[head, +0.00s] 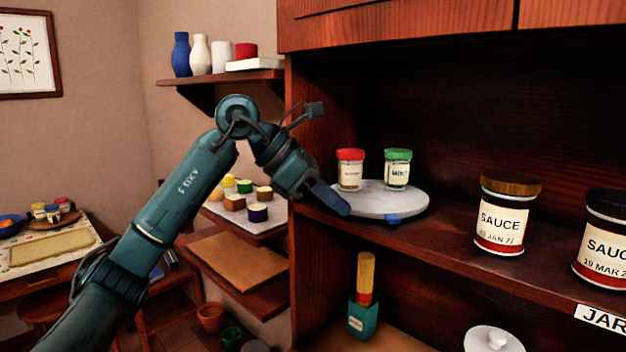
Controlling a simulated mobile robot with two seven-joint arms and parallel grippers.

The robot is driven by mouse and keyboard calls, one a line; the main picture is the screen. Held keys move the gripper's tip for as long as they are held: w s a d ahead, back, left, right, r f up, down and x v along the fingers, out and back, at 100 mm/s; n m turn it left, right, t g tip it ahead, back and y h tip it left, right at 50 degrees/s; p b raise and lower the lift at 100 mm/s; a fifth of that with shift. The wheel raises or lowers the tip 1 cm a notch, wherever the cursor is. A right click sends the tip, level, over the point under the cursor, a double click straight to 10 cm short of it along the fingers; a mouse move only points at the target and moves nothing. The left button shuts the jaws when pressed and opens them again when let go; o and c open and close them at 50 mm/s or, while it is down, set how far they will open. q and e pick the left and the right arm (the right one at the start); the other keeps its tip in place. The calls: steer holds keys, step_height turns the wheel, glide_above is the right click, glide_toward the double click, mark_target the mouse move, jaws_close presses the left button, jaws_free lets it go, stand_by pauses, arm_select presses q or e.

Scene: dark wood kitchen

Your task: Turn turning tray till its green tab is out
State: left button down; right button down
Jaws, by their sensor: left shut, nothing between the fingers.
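The turning tray (412,200) is a round, light grey disc on the dark wood shelf. A blue tab (392,218) sticks out at its front edge. I see no green tab on the part of the rim that shows. A red-lidded jar (350,172) and a green-lidded jar (397,170) stand upright on the tray. My left gripper (340,205) is shut and empty, its blue fingertips at the tray's left front rim. I cannot tell whether they touch it. My right gripper is out of view.
Two sauce jars, one brown-lidded (506,222) and one black-lidded (603,240), stand right of the tray. The cabinet's wooden side panel (304,262) is close to my left gripper. A brush in a teal holder (363,318) stands on the shelf below.

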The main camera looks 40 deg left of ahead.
arm_select(q)
steer(key=shift+w+d+f+p, duration=0.2)
steer(key=shift+w+d+p, duration=0.05)
steer(key=shift+w+d, duration=0.4)
steer(key=shift+w+d+f+p, duration=0.2)
steer(key=shift+w+d, duration=0.3)
steer(key=shift+d, duration=0.25)
steer(key=shift+w+d+f+p, duration=0.2)
steer(key=shift+w+d+p, duration=0.05)
steer(key=shift+w+d, duration=0.4)
